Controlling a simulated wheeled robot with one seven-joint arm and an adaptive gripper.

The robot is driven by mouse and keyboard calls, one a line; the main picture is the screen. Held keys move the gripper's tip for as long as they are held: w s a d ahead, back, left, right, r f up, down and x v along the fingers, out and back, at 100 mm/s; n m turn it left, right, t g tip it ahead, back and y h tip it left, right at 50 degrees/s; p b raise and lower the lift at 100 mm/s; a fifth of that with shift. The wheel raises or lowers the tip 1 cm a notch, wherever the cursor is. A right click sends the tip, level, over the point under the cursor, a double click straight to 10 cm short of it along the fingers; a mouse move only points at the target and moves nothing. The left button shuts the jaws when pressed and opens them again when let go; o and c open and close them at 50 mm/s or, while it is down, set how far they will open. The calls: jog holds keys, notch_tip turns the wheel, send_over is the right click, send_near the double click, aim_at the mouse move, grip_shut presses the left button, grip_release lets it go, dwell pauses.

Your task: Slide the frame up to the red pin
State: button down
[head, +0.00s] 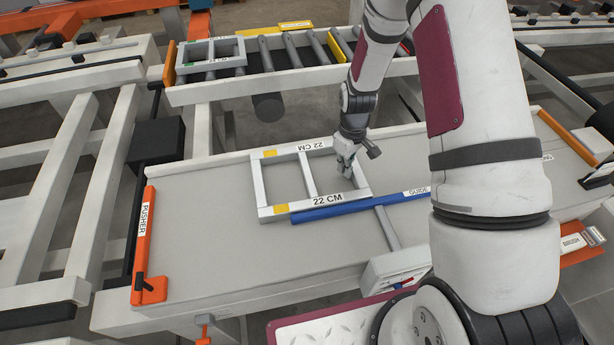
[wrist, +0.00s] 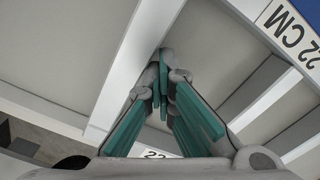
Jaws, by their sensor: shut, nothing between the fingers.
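The white frame (head: 307,174), marked 22 CM with yellow patches, lies flat on the grey table, its near side along a blue guide bar (head: 345,207). It has a middle crossbar and two openings. My gripper (head: 346,172) points down at the frame's right-hand opening, near its right end. The fingers look closed together with nothing between them. In the wrist view the fingertips (wrist: 164,62) are close to one white bar of the frame (wrist: 128,72); I cannot tell whether they touch it. I see no red pin; my arm hides part of the table's right side.
An orange pusher (head: 143,240) stands at the table's left end. A roller conveyor (head: 290,55) with another white frame (head: 212,52) runs behind. A grey rod and white box (head: 395,268) sit at the near edge. The table between pusher and frame is clear.

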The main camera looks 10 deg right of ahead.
jog(key=shift+w+d+b, duration=0.2)
jog(key=shift+d+b, duration=0.65)
jog(key=shift+d, duration=7.35)
jog(key=shift+w+d+b, duration=0.15)
jog(key=shift+d+b, duration=0.65)
jog(key=shift+d, duration=2.8)
jog(key=shift+w+d+b, duration=0.1)
jog(key=shift+d+b, duration=0.65)
jog(key=shift+d, duration=2.85)
jog(key=shift+a, duration=0.25)
jog(key=shift+a+p, duration=0.4)
jog(key=shift+a, duration=0.4)
